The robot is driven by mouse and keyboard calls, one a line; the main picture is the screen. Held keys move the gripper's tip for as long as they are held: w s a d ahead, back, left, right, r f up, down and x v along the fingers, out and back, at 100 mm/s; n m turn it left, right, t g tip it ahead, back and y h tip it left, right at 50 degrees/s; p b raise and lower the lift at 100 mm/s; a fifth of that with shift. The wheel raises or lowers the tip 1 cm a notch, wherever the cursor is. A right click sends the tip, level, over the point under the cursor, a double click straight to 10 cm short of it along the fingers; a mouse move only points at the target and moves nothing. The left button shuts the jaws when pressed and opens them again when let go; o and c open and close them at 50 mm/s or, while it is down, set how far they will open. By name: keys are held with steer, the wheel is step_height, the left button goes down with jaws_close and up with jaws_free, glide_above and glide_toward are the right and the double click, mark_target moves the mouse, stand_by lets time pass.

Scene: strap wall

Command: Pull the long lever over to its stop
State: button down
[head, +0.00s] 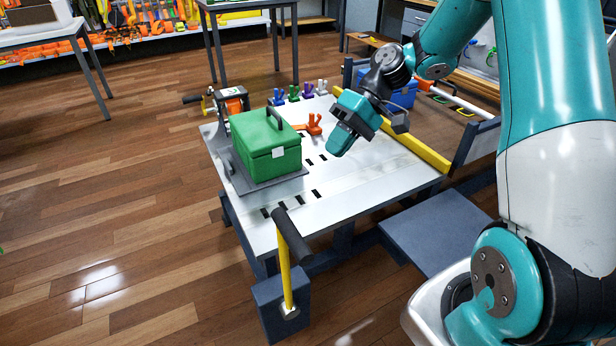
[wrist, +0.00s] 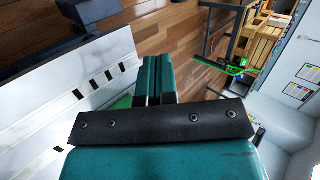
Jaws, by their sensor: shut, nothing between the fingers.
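The long lever (head: 286,268) stands at the front corner of the white-topped bench in the head view. It has a yellow shaft rising from a dark blue block (head: 284,306) and a black cross grip (head: 292,237) on top. The shaft looks close to upright. My gripper (head: 338,143) is above the bench top, to the right of the green box, well apart from the lever. Its teal fingers are shut with nothing between them; they also show in the wrist view (wrist: 154,80). I cannot make out the lever in the wrist view.
A green box (head: 265,148) with a handle sits on a grey plate on the bench (head: 350,190). An orange ratchet (head: 232,100), an orange hook piece (head: 311,125) and several coloured hooks are behind it. A yellow bar (head: 415,148) runs along the right edge. Floor left of the lever is clear.

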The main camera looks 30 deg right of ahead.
steer(key=a+r+b+x, duration=0.1)
steer(key=x, duration=1.2)
steer(key=shift+s+a+r, duration=0.2)
steer(key=shift+a+r, duration=0.05)
steer(key=shift+r, duration=0.1)
